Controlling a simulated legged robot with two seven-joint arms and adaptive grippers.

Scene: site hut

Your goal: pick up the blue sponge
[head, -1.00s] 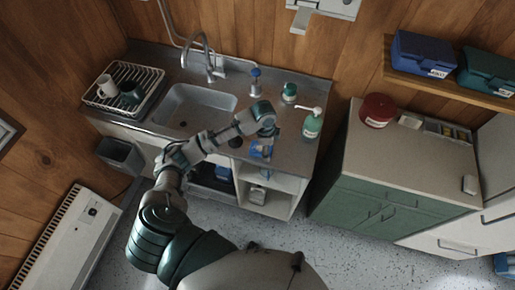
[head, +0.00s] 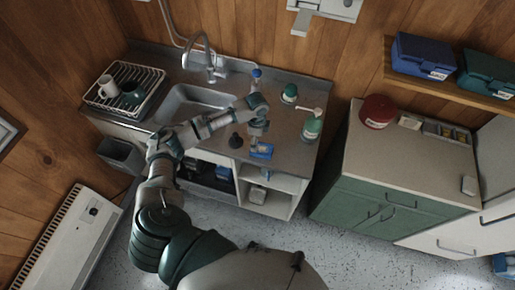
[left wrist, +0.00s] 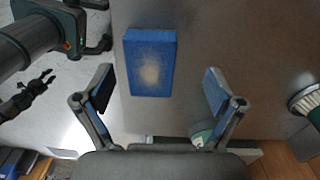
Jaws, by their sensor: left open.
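The blue sponge (head: 262,151) lies flat on the metal counter, near its front edge and right of the sink. My left gripper (head: 259,139) is just above and behind it, pointing down. In the left wrist view the sponge (left wrist: 150,62) is a blue block with a pale worn patch on top. The fingers of my left gripper (left wrist: 158,78) are spread wide, with the sponge showing between them, closer to the finger on the left. I cannot tell any contact. My right gripper is not seen in the head view.
A green pump bottle (head: 312,125) and a smaller green-labelled container (head: 289,94) stand to the right and behind. The sink (head: 193,103) is to the left.

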